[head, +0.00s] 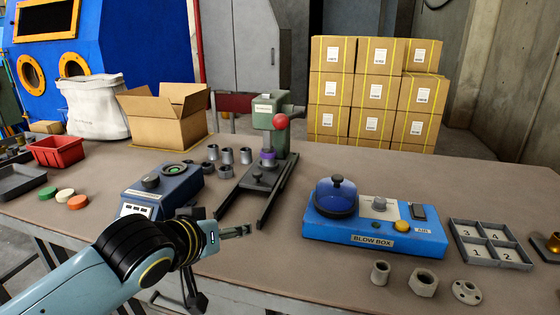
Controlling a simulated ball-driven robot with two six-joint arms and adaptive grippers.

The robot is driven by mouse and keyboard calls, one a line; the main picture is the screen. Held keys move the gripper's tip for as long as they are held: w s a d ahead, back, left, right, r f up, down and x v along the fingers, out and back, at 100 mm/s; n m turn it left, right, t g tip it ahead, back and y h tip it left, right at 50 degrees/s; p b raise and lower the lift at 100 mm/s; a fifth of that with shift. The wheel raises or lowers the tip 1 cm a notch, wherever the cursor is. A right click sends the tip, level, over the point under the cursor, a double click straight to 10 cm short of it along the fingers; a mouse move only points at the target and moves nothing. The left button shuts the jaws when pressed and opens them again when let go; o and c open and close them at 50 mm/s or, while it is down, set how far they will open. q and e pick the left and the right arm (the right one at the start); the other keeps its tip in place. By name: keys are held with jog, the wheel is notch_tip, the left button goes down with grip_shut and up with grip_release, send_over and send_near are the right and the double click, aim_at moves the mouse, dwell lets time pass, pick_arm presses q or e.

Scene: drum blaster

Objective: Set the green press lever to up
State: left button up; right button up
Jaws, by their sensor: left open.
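The green press (271,115) stands on the table near the middle, on a dark base with two long rails toward me. Its lever shows as a red ball knob (281,121) in front of the press head; the lever's arm is mostly hidden behind the knob, so its exact angle is hard to tell. A purple ring (267,158) sits under the press head. My right gripper is out of view.
A blue box with a dial (162,190) stands left of the press, with several grey cups (227,156) between them. The blue blow box (375,228) is to the right. A divided tray (489,243) and loose metal parts lie farther right. An open carton (168,118) stands behind.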

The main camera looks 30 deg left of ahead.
aim_at(276, 124)
pick_arm(q)
jog(key=w+r+n+t+h, duration=0.1)
jog(key=w+r+n+t, duration=0.2)
jog(key=r, duration=0.5)
jog(key=w+r+t+h, duration=0.1)
jog(key=w+r+t, duration=0.3)
jog(key=w+r, duration=0.3)
jog(key=w, duration=0.9)
jog(key=shift+w+d+r, duration=0.15)
jog(key=shift+d+r, duration=0.15)
grip_shut()
